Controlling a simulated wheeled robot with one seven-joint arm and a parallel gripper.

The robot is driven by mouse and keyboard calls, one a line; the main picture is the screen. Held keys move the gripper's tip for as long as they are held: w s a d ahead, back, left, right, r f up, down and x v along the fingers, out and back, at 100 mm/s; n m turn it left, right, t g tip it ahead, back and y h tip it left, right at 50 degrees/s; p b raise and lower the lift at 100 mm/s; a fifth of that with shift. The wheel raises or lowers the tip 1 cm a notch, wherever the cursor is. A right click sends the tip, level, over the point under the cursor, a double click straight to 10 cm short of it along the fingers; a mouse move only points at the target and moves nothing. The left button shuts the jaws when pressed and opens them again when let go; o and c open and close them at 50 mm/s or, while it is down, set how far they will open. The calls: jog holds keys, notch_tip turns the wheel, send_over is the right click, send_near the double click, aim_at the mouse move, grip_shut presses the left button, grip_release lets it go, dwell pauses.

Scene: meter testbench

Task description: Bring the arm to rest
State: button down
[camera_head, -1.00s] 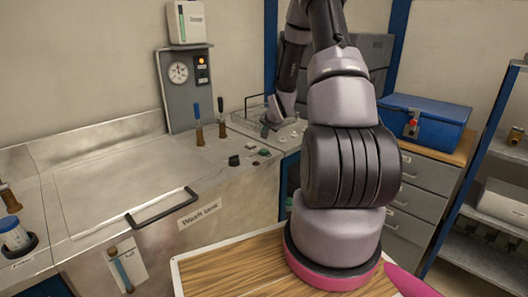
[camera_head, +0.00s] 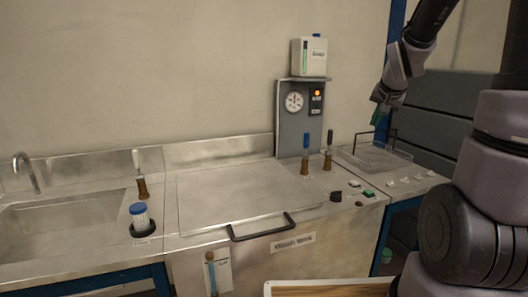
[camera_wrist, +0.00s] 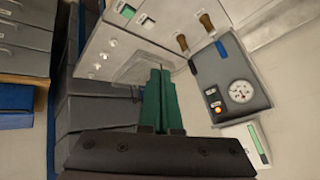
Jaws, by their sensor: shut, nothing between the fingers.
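My gripper (camera_head: 379,117) hangs from my arm at the upper right of the head view, above the wire rack at the back of the bench. In the wrist view its green fingers (camera_wrist: 161,98) lie together, shut, with nothing between them. The fingers are apart from the bench surface and touch nothing that I can see. My arm's lower links fill the right edge of the head view.
A grey gauge panel (camera_head: 295,125) with a white box (camera_head: 309,57) on top stands left of my gripper. Two upright handles (camera_head: 305,165) rise before it. A wire-railed tray (camera_head: 375,160) lies below my gripper. The wash tank lid (camera_head: 235,195) is clear.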

jog(key=s+a+r+n+y, duration=0.1)
jog(key=s+a+r, duration=0.2)
jog(key=s, duration=0.4)
jog(key=s+a+r+n+y, duration=0.1)
jog(key=s+a+r, duration=0.2)
jog(key=s, duration=0.5)
jog(key=s+a+r+n+y, duration=0.1)
jog(key=s+a+r, duration=0.2)
jog(key=s, duration=0.5)
jog(key=shift+s+a+r+g, duration=0.15)
jog(key=shift+a+r+g, duration=0.15)
jog(key=shift+a+r, duration=0.1)
